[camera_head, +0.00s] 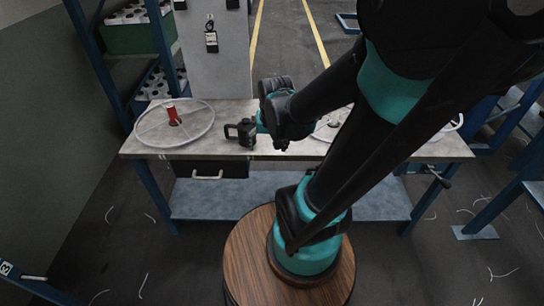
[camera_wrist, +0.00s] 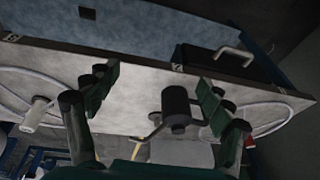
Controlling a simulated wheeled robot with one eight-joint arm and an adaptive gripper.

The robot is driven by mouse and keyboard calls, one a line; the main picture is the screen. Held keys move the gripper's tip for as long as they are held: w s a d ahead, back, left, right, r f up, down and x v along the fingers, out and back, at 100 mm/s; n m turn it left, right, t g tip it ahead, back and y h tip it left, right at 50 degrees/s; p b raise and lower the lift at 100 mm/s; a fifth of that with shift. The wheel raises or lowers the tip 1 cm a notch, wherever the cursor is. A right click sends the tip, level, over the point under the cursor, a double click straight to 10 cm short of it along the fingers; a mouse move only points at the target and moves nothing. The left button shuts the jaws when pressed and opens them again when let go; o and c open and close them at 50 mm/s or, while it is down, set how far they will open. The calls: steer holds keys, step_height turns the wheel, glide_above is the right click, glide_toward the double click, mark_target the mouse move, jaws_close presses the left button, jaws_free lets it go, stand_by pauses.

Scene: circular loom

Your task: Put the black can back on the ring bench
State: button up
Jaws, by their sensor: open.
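The black can (camera_head: 246,131), a small dark cylinder with a handle-like part at its left, appears at the bench top, left of the arm's end in the head view. The wrist view shows the can (camera_wrist: 176,102) between my fingers, nearer the right one. I cannot tell whether it touches a finger or rests fully on the bench. My gripper (camera_wrist: 158,100) is open; its fingertips are hard to make out in the head view. The ring bench (camera_head: 268,153) is a grey-topped table with blue legs; it also shows in the wrist view (camera_wrist: 135,88).
A white ring (camera_head: 146,141) with a red spool (camera_head: 172,116) lies at the bench's left. Another ring is partly behind my arm, with a pale spool (camera_wrist: 38,115) in the wrist view. A grey upright panel (camera_head: 214,65) stands behind; a blue rack (camera_head: 133,45) is at left.

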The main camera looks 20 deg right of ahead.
steer(key=s+n, duration=0.1)
steer(key=s+f+n, duration=0.2)
steer(key=s, duration=0.1)
steer(key=shift+d+t, duration=0.3)
steer(key=shift+t, duration=0.1)
steer(key=shift+w, duration=0.1)
steer(key=shift+c, duration=0.4)
